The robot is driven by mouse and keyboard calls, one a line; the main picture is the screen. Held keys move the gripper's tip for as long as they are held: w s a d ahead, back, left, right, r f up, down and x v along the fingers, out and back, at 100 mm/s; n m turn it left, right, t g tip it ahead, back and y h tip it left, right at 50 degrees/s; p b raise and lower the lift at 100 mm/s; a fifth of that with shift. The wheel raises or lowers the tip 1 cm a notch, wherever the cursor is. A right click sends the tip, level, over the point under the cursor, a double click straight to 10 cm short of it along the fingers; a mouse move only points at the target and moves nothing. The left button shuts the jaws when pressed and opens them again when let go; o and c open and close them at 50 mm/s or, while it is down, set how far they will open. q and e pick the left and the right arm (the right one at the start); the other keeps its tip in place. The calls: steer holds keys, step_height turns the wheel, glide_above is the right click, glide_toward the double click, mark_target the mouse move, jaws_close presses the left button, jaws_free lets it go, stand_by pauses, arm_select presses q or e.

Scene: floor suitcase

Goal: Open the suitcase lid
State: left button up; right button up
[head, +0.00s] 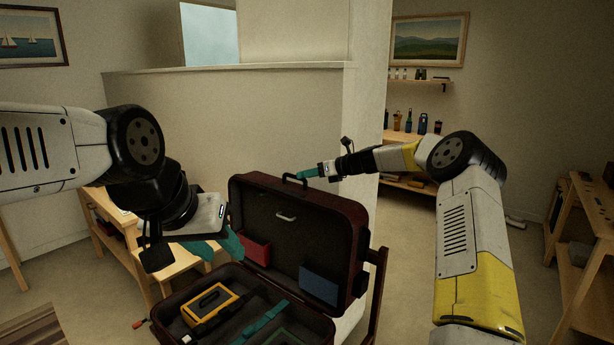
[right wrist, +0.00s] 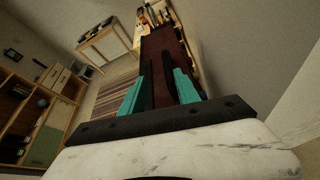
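The dark maroon suitcase stands open on a wooden stand, its lid (head: 262,207) raised nearly upright, leaning slightly back. A black handle (head: 294,179) is on the lid's top edge. The base (head: 318,330) holds a yellow-and-black case, a teal strap and other items. My right gripper (head: 305,173) is at the lid's top edge, just right of the handle; contact is unclear. In the right wrist view its teal fingers (right wrist: 160,90) are apart, with the maroon lid (right wrist: 165,62) showing between and beyond them. My left gripper (head: 220,245) has teal fingers apart, near the lid's left edge.
A low partition wall (head: 230,110) stands behind the suitcase. A wooden bench (head: 125,245) is at the left behind my left arm. Wooden shelves (head: 590,240) stand at the far right. A striped rug (head: 30,330) lies at the lower left. Floor right of the suitcase is clear.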

steer(key=shift+v, duration=4.45)
steer(key=s+a+r+n+g+h, duration=0.1)
steer(key=s+r+n+h, duration=0.2)
steer(key=s+n, duration=0.7)
steer(key=s+a+r+n+g+h, duration=0.25)
steer(key=s+n, duration=0.25)
steer(key=s, duration=0.8)
steer(key=s+d+n+h, duration=0.1)
steer(key=s+d+n, duration=0.2)
steer(key=s, duration=0.5)
steer(key=s+d+f+n+t+h, duration=0.1)
steer(key=s+d+n, duration=0.2)
steer(key=s+n, duration=0.2)
steer(key=s+d+f+n+t+h, duration=0.1)
steer(key=s+d+n, duration=0.3)
steer(key=s, duration=0.8)
steer(key=shift+n+h, duration=0.35)
steer(key=shift+n, duration=0.05)
